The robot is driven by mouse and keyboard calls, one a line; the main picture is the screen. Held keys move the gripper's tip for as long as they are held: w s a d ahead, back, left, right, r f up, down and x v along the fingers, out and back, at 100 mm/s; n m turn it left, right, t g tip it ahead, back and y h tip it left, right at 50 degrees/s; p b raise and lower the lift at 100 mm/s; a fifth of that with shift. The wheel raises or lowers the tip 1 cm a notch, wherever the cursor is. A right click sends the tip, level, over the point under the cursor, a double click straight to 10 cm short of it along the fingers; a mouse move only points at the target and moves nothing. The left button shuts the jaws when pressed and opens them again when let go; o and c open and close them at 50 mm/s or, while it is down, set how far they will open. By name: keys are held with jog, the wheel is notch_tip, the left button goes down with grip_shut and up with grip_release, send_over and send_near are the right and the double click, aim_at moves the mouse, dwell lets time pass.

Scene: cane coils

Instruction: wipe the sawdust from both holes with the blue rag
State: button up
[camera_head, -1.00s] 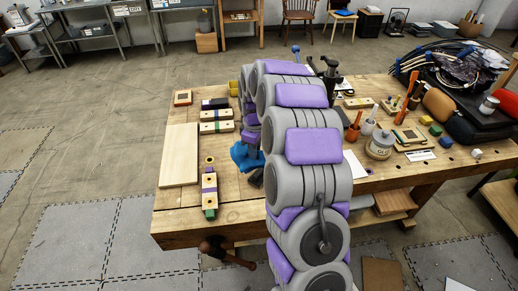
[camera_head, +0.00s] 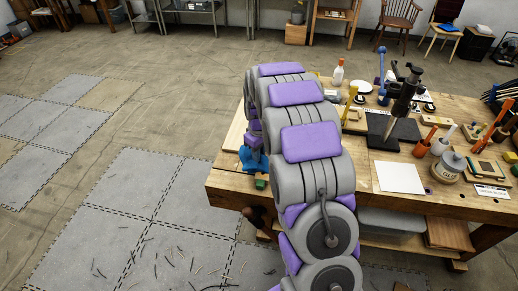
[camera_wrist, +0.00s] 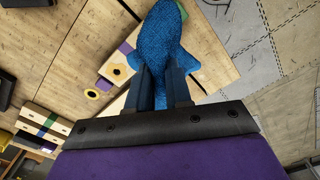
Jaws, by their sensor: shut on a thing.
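My gripper (camera_wrist: 165,90) is shut on the blue rag (camera_wrist: 166,42), which bulges out past the fingertips in the wrist view. The rag also shows in the head view (camera_head: 251,160), left of my arm near the bench's left end. A pale wooden block with a purple band and a dark hole (camera_wrist: 121,66) lies beside the rag; the rag hides the rest of it. Its green end (camera_head: 261,184) shows just below the rag in the head view. A second hole and any sawdust cannot be made out. Whether the rag touches the block is unclear.
Striped wooden blocks (camera_wrist: 45,122) lie at the wrist view's lower left. A pale board (camera_head: 236,133) is partly hidden by my arm. A black stand (camera_head: 398,118), white sheet (camera_head: 399,177) and jar (camera_head: 449,166) stand right.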

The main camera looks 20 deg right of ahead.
jog(key=f, duration=0.5)
jog(key=shift+s+a+f+b, duration=0.1)
jog(key=shift+a+f+b, duration=0.15)
jog(key=shift+f+b, duration=0.05)
jog(key=shift+d+f, duration=0.1)
jog(key=shift+f, duration=0.2)
jog(key=o, duration=1.6)
jog(key=shift+c, duration=0.2)
jog(key=shift+f, duration=0.15)
jog(key=shift+f, duration=0.45)
jog(key=shift+c, duration=0.6)
grip_shut()
